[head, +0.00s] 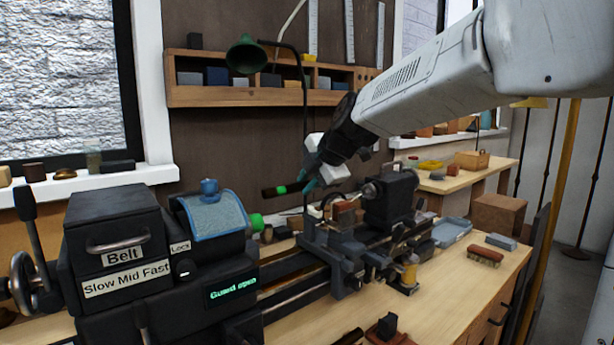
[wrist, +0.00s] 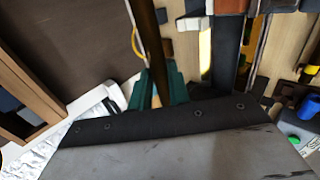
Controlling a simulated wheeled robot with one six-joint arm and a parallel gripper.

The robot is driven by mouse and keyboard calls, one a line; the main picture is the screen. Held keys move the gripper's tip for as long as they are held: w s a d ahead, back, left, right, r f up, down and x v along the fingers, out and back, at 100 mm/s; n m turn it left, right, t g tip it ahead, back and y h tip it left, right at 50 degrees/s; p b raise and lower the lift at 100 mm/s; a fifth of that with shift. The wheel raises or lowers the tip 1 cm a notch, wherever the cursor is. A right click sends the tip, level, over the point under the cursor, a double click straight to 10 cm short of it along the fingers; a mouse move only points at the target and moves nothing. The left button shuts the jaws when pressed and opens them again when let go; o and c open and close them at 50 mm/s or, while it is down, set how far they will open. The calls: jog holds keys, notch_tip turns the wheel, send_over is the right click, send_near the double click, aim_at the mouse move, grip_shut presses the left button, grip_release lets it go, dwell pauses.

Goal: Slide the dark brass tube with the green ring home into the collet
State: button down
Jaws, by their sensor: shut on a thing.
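The dark brass tube (head: 270,191) with its green ring (head: 282,189) is held nearly level in my gripper (head: 306,181), in the air above the lathe bed. Its free end points left. The tube (wrist: 148,35) also shows in the wrist view, running up from between my teal fingers (wrist: 156,88), which are shut on it. The collet (head: 256,222), bright green at its end, sticks out of the right side of the headstock. The tube is apart from it, to the right and higher. The collet's mouth cannot be made out.
The headstock carries a blue-rimmed cover (head: 216,213) with a blue cup (head: 209,187) on top; a display reads "Guard open" (head: 231,288). The dark tailstock (head: 390,198) and carriage (head: 335,245) stand right of the collet. A green lamp (head: 246,55) hangs near the shelf (head: 235,96).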

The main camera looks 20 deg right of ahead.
jog(key=f, duration=0.5)
jog(key=shift+s+a+f, duration=0.2)
jog(key=shift+a+f, duration=0.15)
dwell(0.3)
jog(key=shift+s+a, duration=0.25)
jog(key=shift+a, duration=0.55)
jog(key=shift+s+a, duration=0.25)
jog(key=shift+a, duration=0.5)
dwell(1.0)
jog(key=c, duration=1.2)
grip_release()
jog(key=shift+c, duration=0.2)
